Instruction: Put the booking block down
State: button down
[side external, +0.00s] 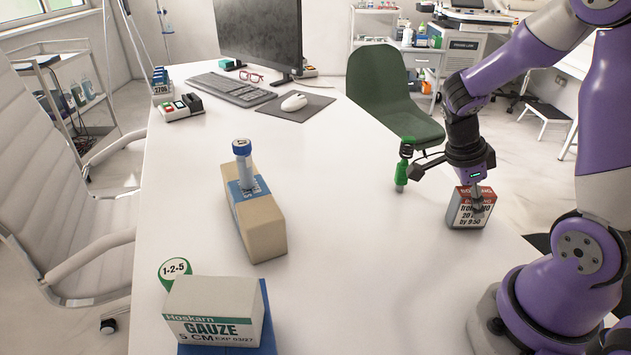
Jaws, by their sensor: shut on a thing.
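The booking block (461,213) is a small white block with a red top band and black print, of which "by 9:50" can be read. It stands roughly upright at the right side of the white table. My gripper (478,205) points down from above and is shut on it, with the fingers over its right part. The fingers hide some of the print. I cannot tell whether its underside touches the table or is just above it.
A tan box (257,224) with a blue-capped tube and a gauze box (214,310) on a blue base are to the left. Keyboard (233,89), mouse (293,102) and monitor are behind. The table's middle is clear.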

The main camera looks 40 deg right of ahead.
jog(key=shift+f, duration=0.15)
jog(key=c, duration=0.5)
grip_release()
jog(key=v, duration=1.1)
jog(key=a+r+n+t+y, duration=0.3)
jog(key=a+n+t, duration=0.5)
jog(key=n, duration=1.9)
jog(key=a+r, duration=0.1)
jog(key=a, duration=0.5)
jog(key=shift+w+a+t, duration=0.15)
jog(key=shift+w+t, duration=0.05)
jog(key=shift+t, duration=0.2)
